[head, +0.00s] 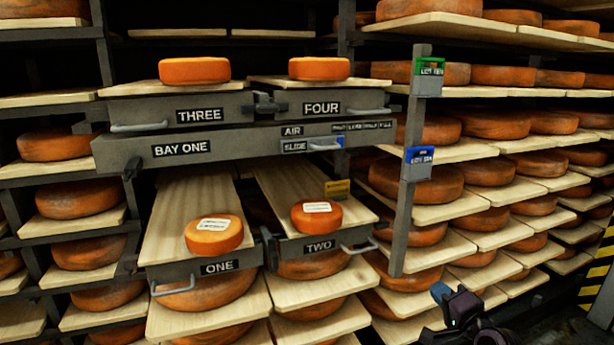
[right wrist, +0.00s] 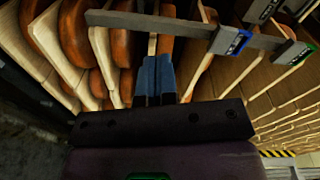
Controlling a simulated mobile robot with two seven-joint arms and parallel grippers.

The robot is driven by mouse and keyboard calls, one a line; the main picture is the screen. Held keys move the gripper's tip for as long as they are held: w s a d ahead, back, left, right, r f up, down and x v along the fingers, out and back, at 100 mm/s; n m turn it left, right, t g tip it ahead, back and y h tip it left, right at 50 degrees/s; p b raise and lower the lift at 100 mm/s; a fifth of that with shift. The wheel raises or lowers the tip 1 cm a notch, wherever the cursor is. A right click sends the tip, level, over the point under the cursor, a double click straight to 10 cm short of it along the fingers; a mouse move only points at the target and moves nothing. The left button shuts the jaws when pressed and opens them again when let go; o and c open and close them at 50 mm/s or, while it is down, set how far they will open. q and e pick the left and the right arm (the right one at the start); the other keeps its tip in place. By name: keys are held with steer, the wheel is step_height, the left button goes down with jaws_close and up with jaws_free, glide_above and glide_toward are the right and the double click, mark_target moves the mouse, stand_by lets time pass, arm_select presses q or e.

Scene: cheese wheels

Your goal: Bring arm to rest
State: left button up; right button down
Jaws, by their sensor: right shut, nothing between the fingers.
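My right gripper (head: 440,292) is at the bottom right of the head view, low in front of the shelves and apart from the drawers. In the right wrist view its blue fingers (right wrist: 155,80) are together with nothing between them. My left gripper is in neither view. Drawer ONE (head: 165,262) and drawer TWO (head: 290,250) are pulled out, each with a labelled small orange cheese, the cheese on ONE (head: 214,240) and the cheese on TWO (head: 316,222). Drawers THREE (head: 155,112) and FOUR (head: 370,98) each carry a small cheese, without a visible label.
Racks of large cheese wheels (head: 430,183) on boards fill the right and left. A grey post (head: 403,215) with a green tag (head: 428,76) and a blue tag (head: 418,158) stands near my right gripper. A yellow-black striped barrier (head: 597,275) is at the far right.

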steer(key=s+d+f+n+g+h, duration=0.15)
steer(key=s+f+n, duration=0.35)
steer(key=s, duration=0.8)
steer(key=s+f+n+g, duration=0.3)
steer(key=s+f+n, duration=0.25)
steer(key=s, duration=0.75)
steer(key=s+d+f+n+g+h, duration=0.15)
steer(key=s+f+n, duration=0.3)
steer(key=s, duration=0.85)
steer(key=s+r+n+g, duration=0.2)
steer(key=s+n, duration=0.2)
steer(key=s, duration=0.8)
steer(key=shift+w+a+m+t+h, duration=0.65)
steer(key=shift+a+m+h, duration=0.25)
steer(key=shift+a+m, duration=2.1)
arm_select(q)
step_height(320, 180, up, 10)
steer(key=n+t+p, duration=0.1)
steer(key=p, duration=1.3)
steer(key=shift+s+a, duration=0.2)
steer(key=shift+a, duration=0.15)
arm_select(e)
step_height(320, 180, up, 10)
steer(key=shift+s+d+f+m+t, duration=0.15)
steer(key=shift+f+m+t, duration=0.15)
steer(key=shift+t, duration=0.15)
